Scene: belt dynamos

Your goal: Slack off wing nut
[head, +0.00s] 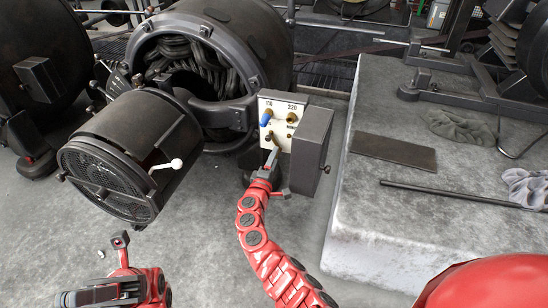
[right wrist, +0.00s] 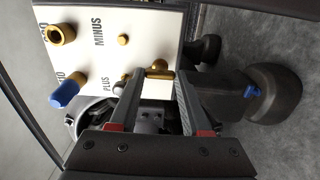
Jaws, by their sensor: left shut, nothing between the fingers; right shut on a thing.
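The wing nut (right wrist: 159,70) is a small brass piece on the white terminal panel (right wrist: 108,15), beside the PLUS marking. My right gripper (right wrist: 155,82) has its fingertips at either side of it and is shut on it. In the head view my right gripper (head: 272,158) reaches the lower part of the panel (head: 268,104), and its fingers hide the nut there. My left gripper (head: 120,240) is shut and empty, low at the left, well away from the panel.
A blue-capped terminal (head: 267,118) and a brass terminal (head: 291,118) stand on the panel above the gripper. The open box door (head: 311,140) projects close at the right. The dynamo end with its mesh cover (head: 105,185) is at the left. A stone plinth (head: 375,200) stands at right.

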